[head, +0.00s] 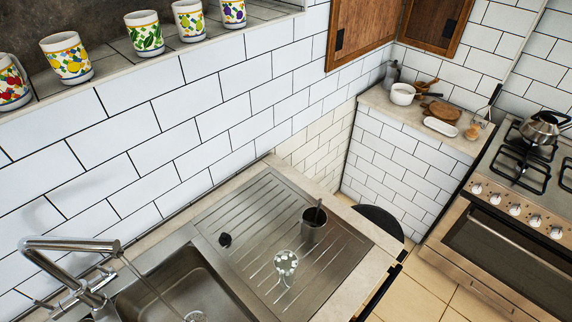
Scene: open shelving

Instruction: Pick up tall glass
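A clear glass (286,265) stands on the ribbed steel drainboard (250,222) to the right of the sink. It looks small here, and its exact shape is hard to tell; it may be the tall glass. A dark metal cup (313,226) with a utensil in it stands just behind and to the right of the glass. Neither of my grippers shows in the head view.
Several patterned mugs (144,33) line the ledge above. A stove (515,215) stands at the right.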

